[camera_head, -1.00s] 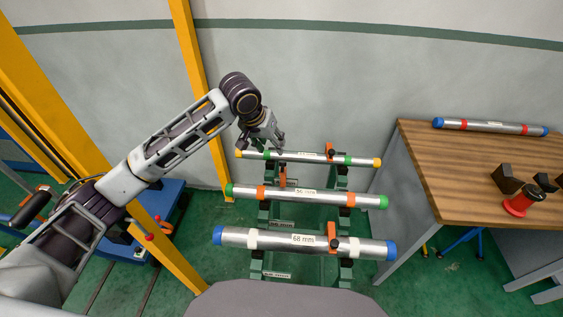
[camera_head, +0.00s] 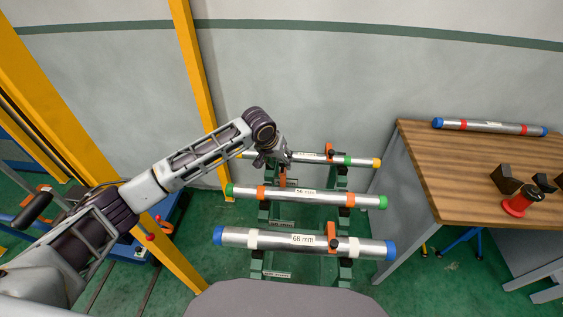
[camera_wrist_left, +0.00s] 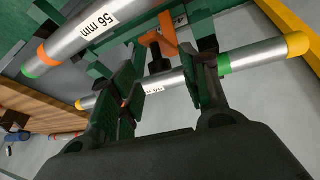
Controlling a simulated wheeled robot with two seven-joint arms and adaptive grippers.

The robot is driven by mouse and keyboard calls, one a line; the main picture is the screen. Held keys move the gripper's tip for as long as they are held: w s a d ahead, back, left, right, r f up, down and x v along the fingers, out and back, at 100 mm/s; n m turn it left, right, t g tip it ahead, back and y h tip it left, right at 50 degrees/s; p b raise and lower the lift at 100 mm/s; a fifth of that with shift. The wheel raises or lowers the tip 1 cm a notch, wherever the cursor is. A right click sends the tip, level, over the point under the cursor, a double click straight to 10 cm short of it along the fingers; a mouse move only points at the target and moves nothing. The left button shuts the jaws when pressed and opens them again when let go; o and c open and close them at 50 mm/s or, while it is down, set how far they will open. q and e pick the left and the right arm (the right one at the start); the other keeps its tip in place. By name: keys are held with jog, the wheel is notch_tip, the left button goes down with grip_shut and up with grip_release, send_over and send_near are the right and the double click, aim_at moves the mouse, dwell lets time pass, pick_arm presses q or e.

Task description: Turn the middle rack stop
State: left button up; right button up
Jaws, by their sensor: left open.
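The middle rack stop (camera_head: 282,177) is an orange piece on the green rack, just behind the 56 mm pipe (camera_head: 335,197) with green caps. In the left wrist view the orange stop (camera_wrist_left: 162,40) shows ahead of the gap between the fingers, with a dark block under it. My left gripper (camera_head: 285,163) is open and empty, above and close behind the stop; its two fingers (camera_wrist_left: 165,78) stand apart in the wrist view. I cannot tell whether they touch the stop. The gripper partly hides the yellow-capped pipe (camera_head: 361,161). My right gripper is not in view.
The blue-capped 68 mm pipe (camera_head: 270,239) lies nearest, with its orange stop (camera_head: 332,230). The far stop (camera_head: 330,150) stands right of my gripper. A wooden table (camera_head: 455,185) at right holds a red-banded pipe (camera_head: 490,126). A yellow post (camera_head: 196,75) stands left of the rack.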

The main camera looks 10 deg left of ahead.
pick_arm(q)
jog(key=shift+x, duration=1)
grip_shut()
